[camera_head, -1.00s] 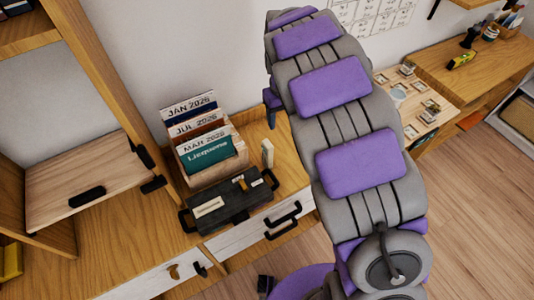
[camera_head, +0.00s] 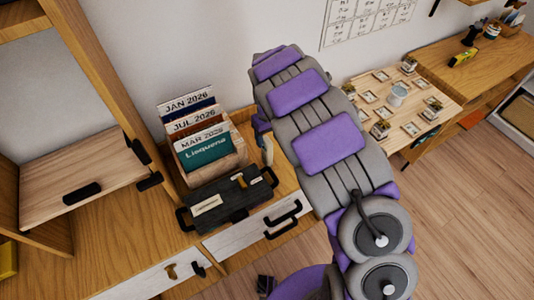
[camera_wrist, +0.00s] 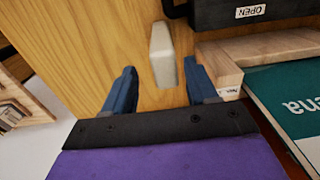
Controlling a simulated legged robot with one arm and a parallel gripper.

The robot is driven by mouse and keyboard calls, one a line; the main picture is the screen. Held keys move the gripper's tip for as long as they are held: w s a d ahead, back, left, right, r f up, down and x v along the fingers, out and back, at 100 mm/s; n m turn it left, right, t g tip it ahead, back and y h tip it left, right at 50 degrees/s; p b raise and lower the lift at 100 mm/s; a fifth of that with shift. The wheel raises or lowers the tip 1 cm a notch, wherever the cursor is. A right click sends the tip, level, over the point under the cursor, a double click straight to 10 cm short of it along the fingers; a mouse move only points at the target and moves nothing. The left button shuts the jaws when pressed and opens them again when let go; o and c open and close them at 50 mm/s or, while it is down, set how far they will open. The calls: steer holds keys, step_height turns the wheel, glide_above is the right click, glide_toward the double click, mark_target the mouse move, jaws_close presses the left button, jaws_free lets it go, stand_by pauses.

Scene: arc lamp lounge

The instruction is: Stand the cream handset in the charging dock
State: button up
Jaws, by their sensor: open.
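The cream handset (camera_wrist: 162,48) is a pale, narrow block on the wooden desk in the wrist view. In the head view it shows only as a pale sliver (camera_head: 266,157) beside my arm, which partly hides it. My gripper (camera_wrist: 160,68) is open, with its two blue fingers on either side of the handset's near end. Gaps show between the handset and both fingers, and nothing is held. I cannot make out a charging dock for certain in either view.
A wooden file holder (camera_head: 235,158) with dated folders stands close to the handset. A black box with handles (camera_head: 240,210), labelled OPEN, lies in front of it. A wooden cabinet (camera_head: 105,75) rises at left. A side table (camera_head: 435,105) with small framed items stands right.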

steer(key=shift+s+f+b, duration=0.15)
steer(key=shift+f+b, duration=0.35)
steer(key=shift+f, duration=1.05)
steer(key=shift+s+f+b, duration=0.1)
steer(key=shift+f+b, duration=0.35)
steer(key=shift+f, duration=1.1)
jaws_close()
